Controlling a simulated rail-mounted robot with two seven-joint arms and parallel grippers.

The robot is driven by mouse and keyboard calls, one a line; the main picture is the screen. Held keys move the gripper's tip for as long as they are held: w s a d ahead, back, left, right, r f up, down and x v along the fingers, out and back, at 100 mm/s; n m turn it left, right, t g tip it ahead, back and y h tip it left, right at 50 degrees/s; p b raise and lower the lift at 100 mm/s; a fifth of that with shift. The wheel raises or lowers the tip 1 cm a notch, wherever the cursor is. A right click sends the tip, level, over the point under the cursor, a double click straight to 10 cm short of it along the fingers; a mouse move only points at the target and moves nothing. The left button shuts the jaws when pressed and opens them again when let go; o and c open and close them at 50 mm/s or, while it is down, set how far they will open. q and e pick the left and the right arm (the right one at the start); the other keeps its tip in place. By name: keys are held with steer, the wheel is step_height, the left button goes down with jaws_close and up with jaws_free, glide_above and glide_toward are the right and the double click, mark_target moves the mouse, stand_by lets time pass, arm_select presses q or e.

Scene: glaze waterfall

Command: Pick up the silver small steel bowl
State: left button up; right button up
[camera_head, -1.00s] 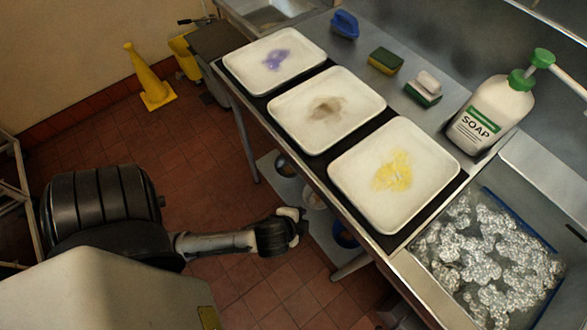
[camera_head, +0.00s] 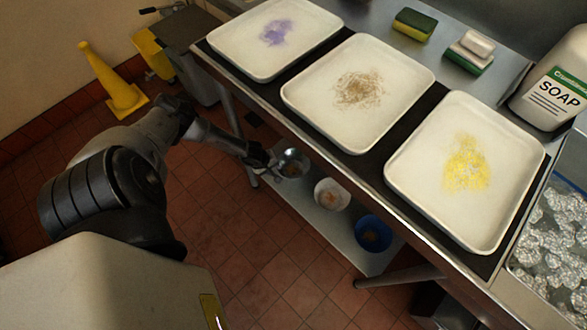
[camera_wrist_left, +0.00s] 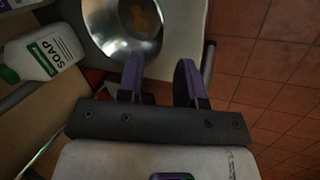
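The silver small steel bowl (camera_head: 292,162) sits on the low shelf under the table, at the left end of a row of bowls. In the left wrist view the steel bowl (camera_wrist_left: 108,22) is cut by the top edge and holds something brownish. My left gripper (camera_head: 270,160) is at the bowl's left side. In the left wrist view the left gripper (camera_wrist_left: 161,82) is open. One finger overlaps the bowl's near rim and the other is to the right of the bowl. I cannot tell whether either finger touches it. My right gripper is not in view.
A white bowl (camera_head: 331,194) and a blue bowl (camera_head: 373,233) stand on the same shelf (camera_head: 330,235). Above are the table edge and white trays (camera_head: 397,85) with coloured powder. A yellow cone (camera_head: 115,85) stands on the tiled floor. A soap bottle (camera_wrist_left: 45,52) shows in the wrist view.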

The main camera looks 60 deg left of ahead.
arm_select(q)
step_height(320, 180, down, 2)
steer(key=a+b, duration=0.2)
steer(key=b, duration=0.4)
glide_above(282, 172)
steer(key=s, duration=0.3)
steer(key=shift+m+y, duration=0.3)
steer(key=f, duration=0.5)
steer(key=shift+w+d, duration=0.15)
steer(key=shift+d, duration=0.15)
steer(key=shift+w+a+f+b, duration=0.1)
steer(key=shift+w+f+b, duration=0.15)
steer(key=shift+f+b, duration=0.4)
steer(key=b+x, duration=0.2)
steer(key=b, duration=0.1)
steer(key=b+x, duration=0.1)
steer(key=shift+w+a, duration=0.1)
steer(key=shift+a, duration=0.15)
steer(key=shift+b+x, duration=1)
steer(key=shift+b, duration=0.15)
steer(key=shift+c, duration=0.2)
jaws_close()
